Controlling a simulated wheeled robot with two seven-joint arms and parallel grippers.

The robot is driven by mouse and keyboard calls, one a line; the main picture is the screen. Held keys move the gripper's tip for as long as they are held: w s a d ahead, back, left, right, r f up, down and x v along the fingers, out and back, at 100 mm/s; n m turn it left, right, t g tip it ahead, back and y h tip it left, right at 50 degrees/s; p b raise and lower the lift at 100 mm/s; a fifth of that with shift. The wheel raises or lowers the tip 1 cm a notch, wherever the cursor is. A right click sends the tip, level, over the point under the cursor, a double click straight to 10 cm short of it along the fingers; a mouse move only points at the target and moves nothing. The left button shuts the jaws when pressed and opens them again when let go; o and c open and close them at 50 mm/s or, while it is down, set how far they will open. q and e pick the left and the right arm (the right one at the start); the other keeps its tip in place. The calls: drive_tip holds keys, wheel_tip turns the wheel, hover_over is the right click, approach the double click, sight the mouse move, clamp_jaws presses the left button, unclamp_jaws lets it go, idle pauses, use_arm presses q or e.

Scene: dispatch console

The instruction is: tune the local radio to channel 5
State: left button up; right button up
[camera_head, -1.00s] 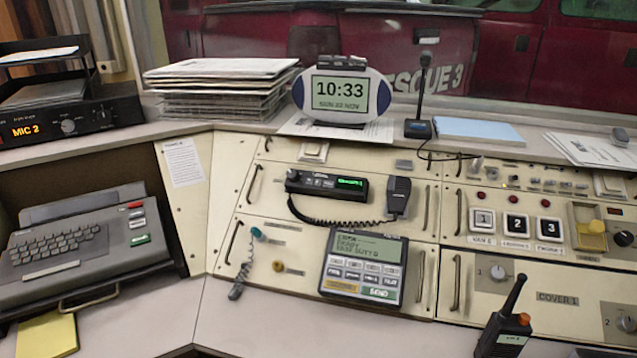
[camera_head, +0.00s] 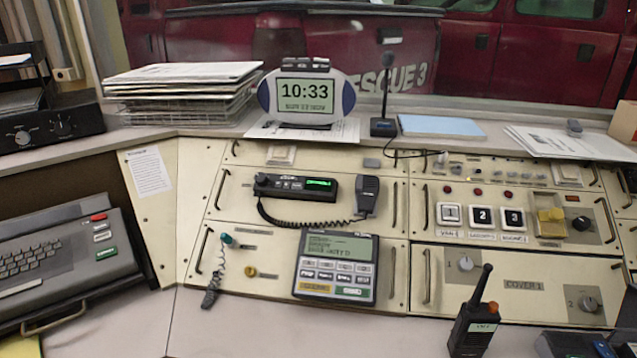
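A black mounted radio (camera_head: 296,186) with a small green-lit display (camera_head: 320,184) and a knob at its left end sits on the cream console panel. The display text is too small to read surely. Its hand microphone (camera_head: 367,195) hangs at the right on a coiled cord. A black handheld radio (camera_head: 474,329) with an antenna and small screen stands upright on the desk at the lower right. I cannot tell from labels which radio is the local one. Neither of my grippers is in view.
A keypad terminal (camera_head: 337,268) sits below the mounted radio. Numbered buttons (camera_head: 482,217), a yellow switch (camera_head: 551,222) and knobs are at the right. A keyboard machine (camera_head: 60,255) is at the left. A clock (camera_head: 306,95) and desk microphone (camera_head: 383,126) stand on the ledge. The front desk is mostly clear.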

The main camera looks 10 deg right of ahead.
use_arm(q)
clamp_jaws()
